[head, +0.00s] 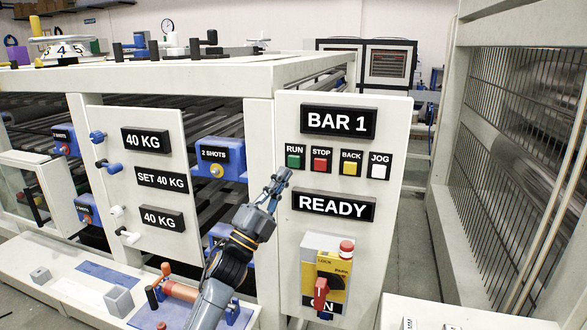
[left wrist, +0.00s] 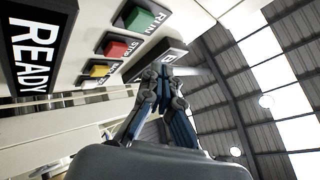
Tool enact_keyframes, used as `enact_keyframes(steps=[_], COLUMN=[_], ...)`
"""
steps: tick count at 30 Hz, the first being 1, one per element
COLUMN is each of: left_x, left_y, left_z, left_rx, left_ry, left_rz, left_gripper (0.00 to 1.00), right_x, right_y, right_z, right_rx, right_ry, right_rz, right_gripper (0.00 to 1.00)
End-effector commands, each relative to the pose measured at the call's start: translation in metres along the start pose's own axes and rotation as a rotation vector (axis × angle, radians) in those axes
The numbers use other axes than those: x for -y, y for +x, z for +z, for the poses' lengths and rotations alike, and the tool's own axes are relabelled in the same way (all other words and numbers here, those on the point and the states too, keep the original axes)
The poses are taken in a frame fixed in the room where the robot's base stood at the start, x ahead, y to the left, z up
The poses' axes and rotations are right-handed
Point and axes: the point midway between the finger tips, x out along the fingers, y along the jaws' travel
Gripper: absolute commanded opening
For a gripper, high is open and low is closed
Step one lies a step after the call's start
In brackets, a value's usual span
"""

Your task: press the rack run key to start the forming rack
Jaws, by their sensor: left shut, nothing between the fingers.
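The green RUN key (head: 294,161) sits at the left end of a row of keys on a white upright panel, under a black "BAR 1" sign. It also shows in the left wrist view (left wrist: 138,18). My left gripper (head: 284,173) is shut and empty, its fingertips just below and left of the RUN key in the head view. In the left wrist view the closed fingertips (left wrist: 166,68) stand up in front of the panel. I cannot tell whether they touch it. My right gripper is not in view.
Beside RUN are the red STOP (head: 320,164), yellow BACK (head: 350,168) and white JOG (head: 379,171) keys. Below them are a "READY" display (head: 333,205) and a yellow box with a red rotary handle (head: 321,293). A wire-mesh fence (head: 515,130) stands on the right.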

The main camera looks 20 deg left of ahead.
Motion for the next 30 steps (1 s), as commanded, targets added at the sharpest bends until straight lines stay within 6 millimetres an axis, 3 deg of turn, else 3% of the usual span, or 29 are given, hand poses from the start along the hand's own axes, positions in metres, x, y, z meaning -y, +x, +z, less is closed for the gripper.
enact_keyframes(steps=[9, 30], left_x=[-0.019, -0.02], left_y=[0.023, 0.028], left_z=[0.018, 0.02], left_rx=[0.0, 0.001], left_ry=[-0.001, -0.001], left_rz=[0.0, 0.0], left_gripper=[0.0, 0.0], right_x=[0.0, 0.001], right_y=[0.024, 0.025], right_z=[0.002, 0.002], right_rx=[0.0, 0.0], right_ry=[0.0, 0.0], right_rz=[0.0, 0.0], right_gripper=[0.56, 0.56])
